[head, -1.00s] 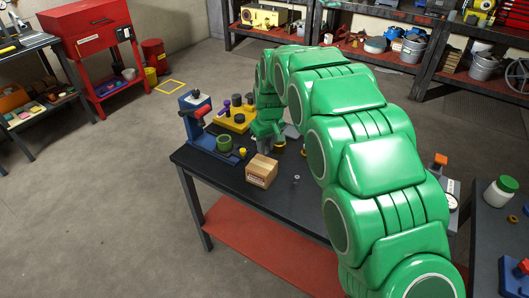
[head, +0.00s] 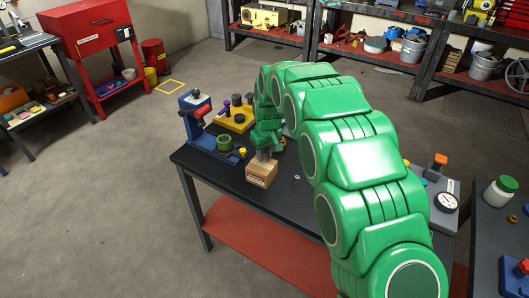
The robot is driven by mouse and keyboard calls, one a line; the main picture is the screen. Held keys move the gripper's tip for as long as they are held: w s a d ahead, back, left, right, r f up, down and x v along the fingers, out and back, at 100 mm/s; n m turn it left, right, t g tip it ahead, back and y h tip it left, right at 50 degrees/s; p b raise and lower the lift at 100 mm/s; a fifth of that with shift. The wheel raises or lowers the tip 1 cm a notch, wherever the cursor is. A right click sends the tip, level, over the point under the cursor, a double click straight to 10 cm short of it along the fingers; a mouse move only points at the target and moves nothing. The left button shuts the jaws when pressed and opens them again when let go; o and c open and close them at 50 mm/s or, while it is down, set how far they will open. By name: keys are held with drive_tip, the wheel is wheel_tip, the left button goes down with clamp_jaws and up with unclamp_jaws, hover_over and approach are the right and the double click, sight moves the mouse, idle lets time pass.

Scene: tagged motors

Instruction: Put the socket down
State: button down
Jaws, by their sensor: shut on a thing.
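My gripper (head: 264,156) is at the end of the green arm, over the near-left part of the dark workbench (head: 236,185). Its grey fingers point down and overlap the top of a cardboard box (head: 261,175) in the picture. I cannot tell whether they are above, behind or touching the box. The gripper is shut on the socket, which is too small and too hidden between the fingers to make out. A small silver ring-like piece (head: 297,178) lies on the bench to the right of the box.
A yellow block with pegs (head: 233,122) is behind. A gauge (head: 446,202) is at the bench's right end. My arm hides much of the bench. The bench front is bare.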

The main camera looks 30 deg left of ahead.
drive_tip(key=c, duration=0.9)
unclamp_jaws()
drive_tip(key=shift+f, duration=0.1)
drive_tip(key=r, duration=0.4)
drive_tip(key=d+r, duration=0.1)
drive_tip(key=r, duration=0.7)
drive_tip(key=shift+s+d+r, duration=0.1)
drive_tip(key=shift+s+d, duration=0.05)
drive_tip(key=shift+s, duration=0.1)
